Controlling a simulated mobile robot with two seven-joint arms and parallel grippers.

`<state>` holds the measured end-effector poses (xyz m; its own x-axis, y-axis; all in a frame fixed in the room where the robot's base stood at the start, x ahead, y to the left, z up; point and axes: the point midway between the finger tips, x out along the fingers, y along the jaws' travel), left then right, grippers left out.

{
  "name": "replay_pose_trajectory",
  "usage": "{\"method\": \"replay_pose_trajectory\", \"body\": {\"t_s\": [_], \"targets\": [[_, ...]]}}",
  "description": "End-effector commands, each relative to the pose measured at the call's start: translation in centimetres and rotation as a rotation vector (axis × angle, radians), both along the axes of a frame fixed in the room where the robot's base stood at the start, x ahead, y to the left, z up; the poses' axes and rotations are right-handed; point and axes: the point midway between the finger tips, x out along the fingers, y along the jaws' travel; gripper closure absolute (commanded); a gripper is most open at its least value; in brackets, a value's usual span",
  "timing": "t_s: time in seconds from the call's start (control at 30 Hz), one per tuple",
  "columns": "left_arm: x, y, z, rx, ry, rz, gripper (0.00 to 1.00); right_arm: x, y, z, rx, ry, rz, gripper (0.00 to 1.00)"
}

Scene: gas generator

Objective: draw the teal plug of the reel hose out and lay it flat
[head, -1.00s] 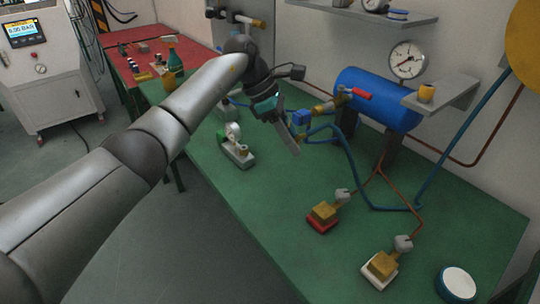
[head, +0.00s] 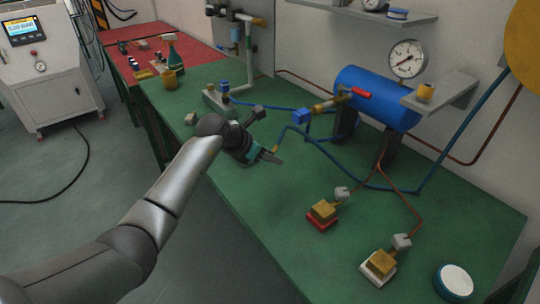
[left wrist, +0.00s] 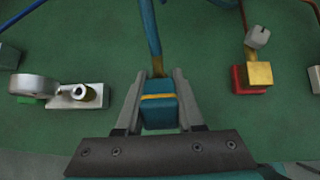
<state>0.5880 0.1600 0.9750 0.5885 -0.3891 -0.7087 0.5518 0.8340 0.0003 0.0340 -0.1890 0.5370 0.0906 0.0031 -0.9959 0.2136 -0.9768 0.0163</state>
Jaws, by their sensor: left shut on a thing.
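My left gripper (head: 272,157) is low over the front middle of the green table. In the left wrist view, my left gripper (left wrist: 158,108) is shut on the teal plug (left wrist: 160,116), which has a yellow band. The blue reel hose (left wrist: 149,35) runs away from the plug's far end. In the head view the hose (head: 345,172) loops across the table and rises right toward the yellow reel (head: 525,45). The plug is apart from the blue block (head: 301,124) on the tank's valve. Whether it touches the table is unclear. My right gripper is not in view.
A blue tank (head: 372,98) with a gauge and red-handled valve stands at the back. Brass blocks on a red base (head: 320,225) and a white base (head: 378,278) sit to the right. A metal fixture (left wrist: 75,95) lies left of the gripper. Bare green table surrounds it.

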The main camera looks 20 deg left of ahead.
Motion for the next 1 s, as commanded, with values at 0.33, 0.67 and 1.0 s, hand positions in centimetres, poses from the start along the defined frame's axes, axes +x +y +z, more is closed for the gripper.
{"method": "replay_pose_trajectory", "body": {"t_s": [0.33, 0.67, 1.0], "targets": [[0.0, 0.0, -1.8, -0.002, -0.002, -0.001, 1.0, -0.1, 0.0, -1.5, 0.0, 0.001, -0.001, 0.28], [0.0, 0.0, -5.2, -0.002, -0.002, -0.001, 1.0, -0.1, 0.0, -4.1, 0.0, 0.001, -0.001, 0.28], [0.0, 0.0, -8.2, -0.002, -0.004, -0.001, 1.0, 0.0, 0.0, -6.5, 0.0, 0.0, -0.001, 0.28]]}}
